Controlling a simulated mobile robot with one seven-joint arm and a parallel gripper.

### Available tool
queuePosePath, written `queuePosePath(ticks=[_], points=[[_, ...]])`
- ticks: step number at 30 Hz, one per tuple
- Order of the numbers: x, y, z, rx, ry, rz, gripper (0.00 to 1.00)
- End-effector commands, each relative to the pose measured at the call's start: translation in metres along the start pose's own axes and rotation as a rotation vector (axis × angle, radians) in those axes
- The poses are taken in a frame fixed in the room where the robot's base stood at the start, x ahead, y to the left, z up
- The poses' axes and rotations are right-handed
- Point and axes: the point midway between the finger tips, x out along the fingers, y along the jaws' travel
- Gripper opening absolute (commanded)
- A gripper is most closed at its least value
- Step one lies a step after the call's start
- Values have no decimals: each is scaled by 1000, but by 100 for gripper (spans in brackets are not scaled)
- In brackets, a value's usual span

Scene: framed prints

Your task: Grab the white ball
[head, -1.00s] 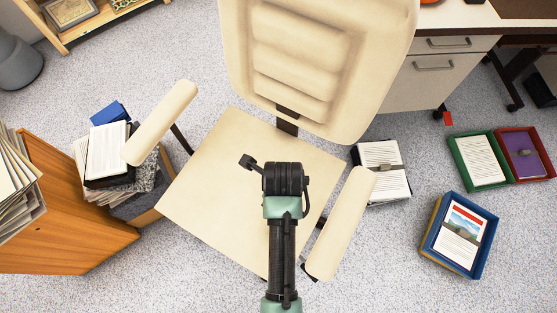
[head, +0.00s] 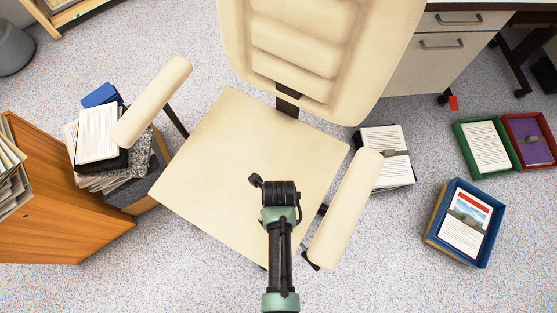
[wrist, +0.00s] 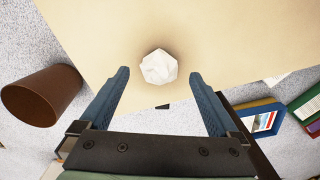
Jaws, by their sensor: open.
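The white ball (wrist: 159,67), faceted like crumpled paper, rests on the beige chair seat (wrist: 230,30) in the wrist view. My gripper (wrist: 160,72) is open, with one blue-grey finger on each side of the ball in the picture. Neither finger touches it, and I cannot tell how far the fingertips are above the seat. In the head view my arm is over the front part of the chair seat (head: 235,150). The ball and my fingers are hidden there behind my wrist.
The chair's backrest (head: 305,60) and two armrests, left (head: 152,103) and right (head: 345,208), surround the seat. A wooden cabinet (head: 60,215) stands at left. Blue (head: 462,222), green and red trays lie on the floor at right. A brown bin (wrist: 42,95) shows in the wrist view.

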Motion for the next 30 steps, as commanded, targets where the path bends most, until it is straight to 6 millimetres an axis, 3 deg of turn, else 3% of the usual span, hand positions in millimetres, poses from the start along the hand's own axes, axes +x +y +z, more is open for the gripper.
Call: queuePosePath(ticks=[1,4,14,28,30], points=[[12,2,1,-2,1,1,97],[23,1,1,0,0,0,97],[27,1,1,-1,-1,-2,95],[27,1,1,-1,-1,-1,10],[27,1,1,-1,-1,-1,10]])
